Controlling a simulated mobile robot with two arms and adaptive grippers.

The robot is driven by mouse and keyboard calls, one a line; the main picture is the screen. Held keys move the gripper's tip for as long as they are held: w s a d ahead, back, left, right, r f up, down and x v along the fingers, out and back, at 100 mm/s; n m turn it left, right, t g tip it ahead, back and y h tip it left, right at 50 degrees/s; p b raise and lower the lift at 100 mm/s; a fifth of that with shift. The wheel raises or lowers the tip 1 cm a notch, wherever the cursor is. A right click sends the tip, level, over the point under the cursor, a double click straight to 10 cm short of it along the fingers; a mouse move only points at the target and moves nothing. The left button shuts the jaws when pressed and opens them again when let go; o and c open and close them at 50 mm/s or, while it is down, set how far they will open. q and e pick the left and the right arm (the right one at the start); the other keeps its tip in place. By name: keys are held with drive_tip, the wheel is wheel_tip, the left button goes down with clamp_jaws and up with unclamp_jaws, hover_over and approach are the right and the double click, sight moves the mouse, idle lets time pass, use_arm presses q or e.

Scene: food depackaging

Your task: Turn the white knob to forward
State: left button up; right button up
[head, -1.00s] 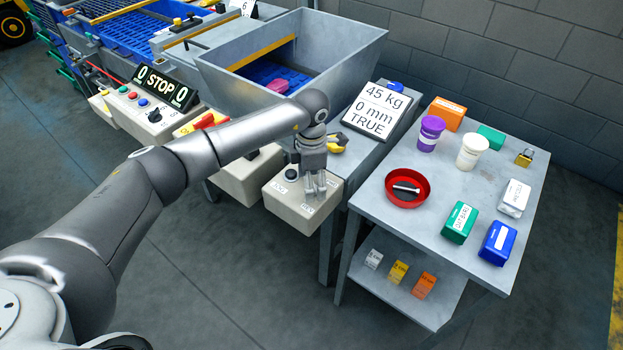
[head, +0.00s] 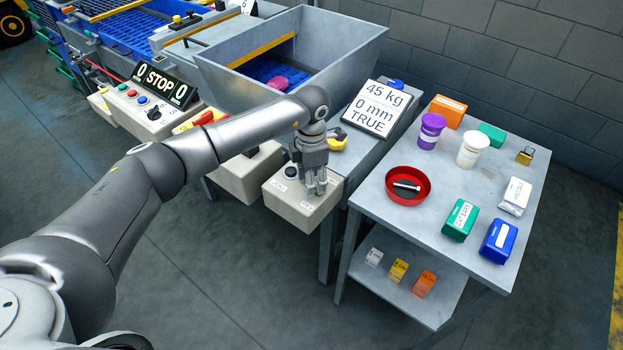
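A beige control box (head: 290,212) hangs at the front of the machine, with a dark knob (head: 291,171) and small labels on its top. My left gripper (head: 315,190) points down over the right part of this box, its fingers close to the top face. I cannot see a white knob; the gripper covers that part of the box. Whether the fingers touch or hold anything there is too small to tell. My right gripper is not in view.
A second control box (head: 246,178) is just left, under my forearm. A STOP display panel (head: 160,84) stands further left. A grey table (head: 440,187) with cups, packages and a red bowl (head: 408,197) is at the right. A sign (head: 375,107) stands behind the gripper.

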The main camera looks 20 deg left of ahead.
use_arm(q)
drive_tip(key=n+b, duration=0.1)
drive_tip(key=n, duration=0.2)
drive_tip(key=n+b, duration=0.1)
drive_tip(key=n, duration=0.6)
drive_tip(key=shift+n+b, duration=0.3)
drive_tip(key=shift+b, duration=0.05)
drive_tip(key=shift+n, duration=2)
drive_tip(key=shift+r, duration=0.1)
drive_tip(key=o, duration=1)
